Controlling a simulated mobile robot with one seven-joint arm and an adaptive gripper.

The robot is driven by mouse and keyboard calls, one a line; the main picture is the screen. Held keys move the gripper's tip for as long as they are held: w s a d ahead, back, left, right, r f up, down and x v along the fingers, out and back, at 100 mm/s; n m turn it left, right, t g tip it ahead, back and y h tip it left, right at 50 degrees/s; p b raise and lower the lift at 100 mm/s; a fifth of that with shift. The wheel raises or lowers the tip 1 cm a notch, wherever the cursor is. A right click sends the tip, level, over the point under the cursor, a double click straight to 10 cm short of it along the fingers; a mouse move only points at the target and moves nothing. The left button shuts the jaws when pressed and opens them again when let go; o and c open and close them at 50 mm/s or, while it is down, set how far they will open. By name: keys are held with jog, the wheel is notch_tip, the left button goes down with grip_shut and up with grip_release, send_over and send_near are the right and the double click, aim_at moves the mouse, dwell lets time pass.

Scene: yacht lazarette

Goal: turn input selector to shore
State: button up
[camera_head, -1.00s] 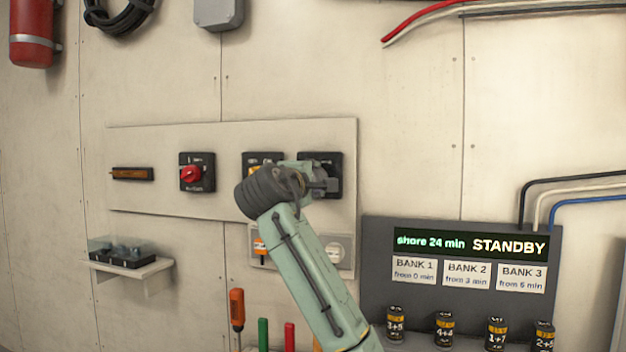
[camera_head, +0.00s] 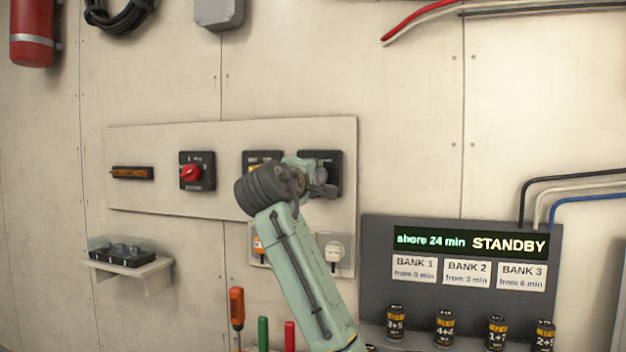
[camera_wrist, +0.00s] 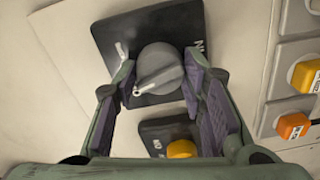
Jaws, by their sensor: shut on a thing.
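The selector in my gripper has a round grey knob (camera_wrist: 158,68) with a light pointer bar, on a black plate (camera_wrist: 115,38). In the head view this black plate (camera_head: 333,160) is the rightmost on the cream panel. My gripper (camera_wrist: 160,78) has its purple-padded fingers on either side of the knob and is shut on it. In the head view my gripper (camera_head: 322,188) stands in front of the plate and hides the knob. Lettering on the plate is only partly visible; I cannot read the shore mark or tell which position the pointer is at.
Beside it is a black switch with a yellow knob (camera_wrist: 181,148), partly behind my arm in the head view. A red-knobbed switch (camera_head: 191,173) is farther left. Sockets (camera_head: 334,252) sit below. A grey display board (camera_head: 375,260) reading "shore 24 min STANDBY" is at lower right.

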jog(key=shift+m, duration=4.5)
jog(key=o, duration=1.2)
jog(key=shift+c, duration=0.2)
jog(key=v, duration=1.2)
